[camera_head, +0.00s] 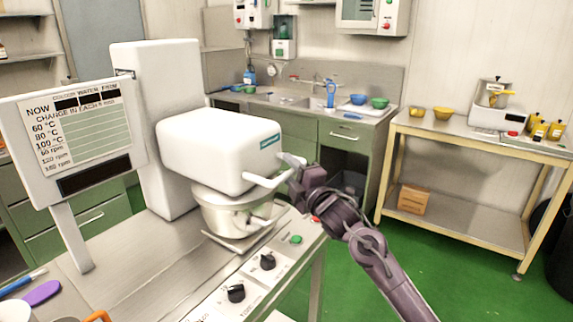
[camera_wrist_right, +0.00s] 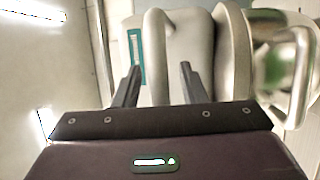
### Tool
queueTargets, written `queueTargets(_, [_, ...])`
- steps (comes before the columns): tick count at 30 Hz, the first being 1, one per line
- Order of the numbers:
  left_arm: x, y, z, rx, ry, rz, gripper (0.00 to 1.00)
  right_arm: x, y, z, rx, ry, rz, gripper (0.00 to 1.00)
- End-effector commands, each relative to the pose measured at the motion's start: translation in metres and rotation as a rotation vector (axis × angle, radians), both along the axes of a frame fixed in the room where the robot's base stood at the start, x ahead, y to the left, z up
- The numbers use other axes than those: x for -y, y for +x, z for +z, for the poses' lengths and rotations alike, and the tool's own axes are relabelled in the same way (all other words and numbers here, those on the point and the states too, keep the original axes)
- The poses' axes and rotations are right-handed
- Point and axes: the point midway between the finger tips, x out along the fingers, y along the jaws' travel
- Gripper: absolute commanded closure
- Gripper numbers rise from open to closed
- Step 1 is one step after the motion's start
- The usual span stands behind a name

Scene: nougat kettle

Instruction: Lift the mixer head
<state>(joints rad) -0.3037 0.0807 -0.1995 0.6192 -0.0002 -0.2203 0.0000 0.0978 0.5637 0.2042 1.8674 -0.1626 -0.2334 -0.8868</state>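The white mixer head (camera_head: 222,150), with a small teal label, is lowered over the metal kettle (camera_head: 222,216) on the steel bench. A pale handle bar (camera_head: 262,181) sticks out from the front of the head. My right gripper (camera_head: 287,165) is at the outer end of this handle. In the right wrist view its two dark fingers (camera_wrist_right: 160,68) stand apart, with the pale handle (camera_wrist_right: 160,35) ahead of and partly between them. Contact cannot be made out. The kettle also shows at the right of the wrist view (camera_wrist_right: 275,65). My left gripper is not in view.
A sign board (camera_head: 75,140) stands left of the mixer. A side table (camera_head: 460,133) with bowls and bottles is at the right. Green floor lies open between.

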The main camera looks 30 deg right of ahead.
Motion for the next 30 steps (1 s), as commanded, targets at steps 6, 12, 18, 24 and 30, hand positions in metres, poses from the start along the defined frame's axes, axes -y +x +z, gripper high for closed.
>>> queueTargets(6, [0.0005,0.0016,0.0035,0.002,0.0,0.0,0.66,-0.0002,0.0107,0.0017,0.0,0.001,0.0,0.62])
queueTargets(12, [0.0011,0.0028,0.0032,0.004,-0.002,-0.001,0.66,-0.0004,0.0107,0.0011,-0.001,0.001,0.0,0.62])
queueTargets(18, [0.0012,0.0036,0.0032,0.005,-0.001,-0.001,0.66,-0.0004,0.0106,0.0011,-0.001,0.001,0.0,0.87])
queueTargets(24, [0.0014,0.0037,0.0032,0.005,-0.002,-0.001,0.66,-0.0004,0.0105,0.0009,-0.001,0.001,0.0,1.0])
queueTargets(30, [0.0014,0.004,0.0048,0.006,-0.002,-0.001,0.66,-0.0004,0.0105,0.0032,-0.001,0.001,0.0,1.0])
